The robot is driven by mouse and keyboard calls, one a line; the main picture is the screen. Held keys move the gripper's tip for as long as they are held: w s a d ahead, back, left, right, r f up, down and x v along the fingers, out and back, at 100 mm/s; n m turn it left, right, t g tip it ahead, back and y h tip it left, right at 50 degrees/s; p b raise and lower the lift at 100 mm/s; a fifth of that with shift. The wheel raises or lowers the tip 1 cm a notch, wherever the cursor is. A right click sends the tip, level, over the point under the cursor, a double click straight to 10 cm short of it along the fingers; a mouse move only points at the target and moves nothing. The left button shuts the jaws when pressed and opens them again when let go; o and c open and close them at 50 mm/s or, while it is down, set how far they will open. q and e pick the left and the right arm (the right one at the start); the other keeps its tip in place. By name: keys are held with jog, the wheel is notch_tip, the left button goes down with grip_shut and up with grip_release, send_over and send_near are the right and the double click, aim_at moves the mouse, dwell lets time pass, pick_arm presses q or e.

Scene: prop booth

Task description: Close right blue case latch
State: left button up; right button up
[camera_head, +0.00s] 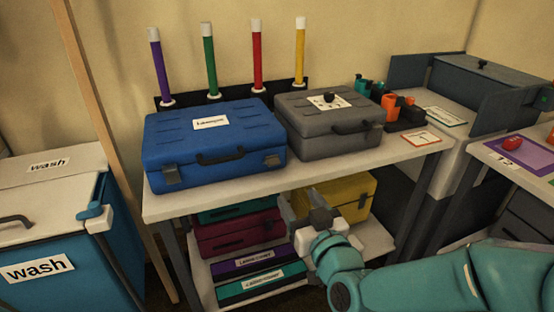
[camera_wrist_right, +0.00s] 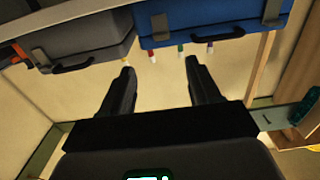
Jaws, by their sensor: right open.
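The blue case (camera_head: 215,140) lies with its lid down on the white table, a dark handle on its front. Its right latch (camera_head: 272,160) is a small grey plate on the front near the right corner; I cannot tell whether it is fastened. In the wrist view, which looks inverted, this latch (camera_wrist_right: 160,26) shows on the blue case (camera_wrist_right: 210,30) at the top. My right gripper (camera_head: 304,207) is open and empty, lower than the latch and to its right, in front of the table. Its two dark fingers (camera_wrist_right: 160,68) are spread apart in the wrist view. My left gripper is not in view.
A grey case (camera_head: 325,120) stands right of the blue one. The table's front edge (camera_head: 340,168) runs above my right gripper. Below it, a shelf holds a yellow case (camera_head: 350,192) and several others. A wash bin (camera_head: 50,225) stands at left.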

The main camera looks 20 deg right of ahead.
aim_at(274, 163)
jog(key=w, duration=1.2)
jog(key=shift+w+a, duration=0.3)
jog(key=shift+w, duration=0.1)
jog(key=c, duration=1)
